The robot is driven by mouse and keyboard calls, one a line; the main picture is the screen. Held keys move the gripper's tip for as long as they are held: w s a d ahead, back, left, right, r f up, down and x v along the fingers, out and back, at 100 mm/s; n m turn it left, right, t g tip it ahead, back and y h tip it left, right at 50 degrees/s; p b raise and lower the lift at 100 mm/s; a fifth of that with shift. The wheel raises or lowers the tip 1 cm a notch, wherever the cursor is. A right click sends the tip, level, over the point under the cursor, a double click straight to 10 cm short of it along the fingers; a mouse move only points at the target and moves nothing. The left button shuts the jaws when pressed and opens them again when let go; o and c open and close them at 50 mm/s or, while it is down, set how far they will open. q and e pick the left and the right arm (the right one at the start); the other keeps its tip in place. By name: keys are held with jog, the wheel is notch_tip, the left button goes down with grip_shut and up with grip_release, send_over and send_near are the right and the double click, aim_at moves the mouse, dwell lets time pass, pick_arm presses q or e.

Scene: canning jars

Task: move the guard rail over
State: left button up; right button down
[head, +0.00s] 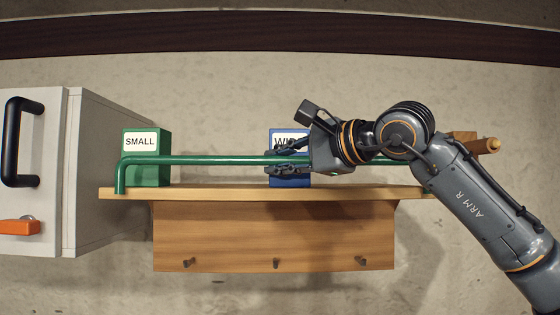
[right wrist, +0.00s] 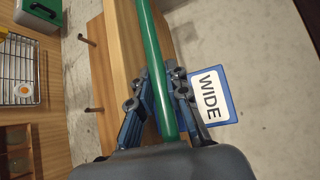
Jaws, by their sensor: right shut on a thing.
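The guard rail is a green bar (head: 205,160) running along the front of a wooden shelf (head: 215,194) in the head view. In the right wrist view the rail (right wrist: 152,45) passes between the fingers of my right gripper (right wrist: 160,95). A green box (head: 165,150) marked SMALL and a blue box (head: 290,182) marked WIDE stand on the shelf behind the rail. My left gripper is not in view.
A white cabinet (head: 100,170) with a black handle (head: 17,140) and an orange latch (head: 18,227) stands at the left. Several pegs (head: 276,263) stick out below the shelf. A wooden peg (head: 487,146) shows behind my arm. The wall above is clear.

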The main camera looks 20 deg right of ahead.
jog(key=shift+s+f+b, duration=0.1)
jog(key=shift+f+b, duration=0.1)
jog(key=shift+b, duration=0.4)
jog(key=s+n+t+y+b, duration=0.1)
jog(key=n+b, duration=0.1)
jog(key=b, duration=0.1)
jog(key=s+a+f+n+t+y+b, duration=0.1)
jog(key=n+t+y+b, duration=0.1)
jog(key=b, duration=0.2)
jog(key=s+f+n+t+y+b, duration=0.1)
jog(key=n+b, duration=0.2)
jog(key=b, duration=0.1)
jog(key=shift+s+a, duration=0.15)
jog(key=shift+s, duration=0.15)
jog(key=shift+s+a+f+n+g+y+p, duration=0.1)
jog(key=shift+s+f+n+g+y+p, duration=0.5)
jog(key=shift+n+y, duration=1.8)
jog(key=shift+s+a+f+n+g+y+p, duration=0.1)
jog(key=shift+f+n+g+y+p, duration=1)
jog(key=shift+n, duration=2.1)
jog(key=shift+s+f+n+g+y+p, duration=0.3)
jog(key=shift+n+g+y+p, duration=1.05)
jog(key=shift+n+y, duration=1.25)
jog(key=shift+n+g, duration=0.3)
jog(key=shift+g, duration=0.05)
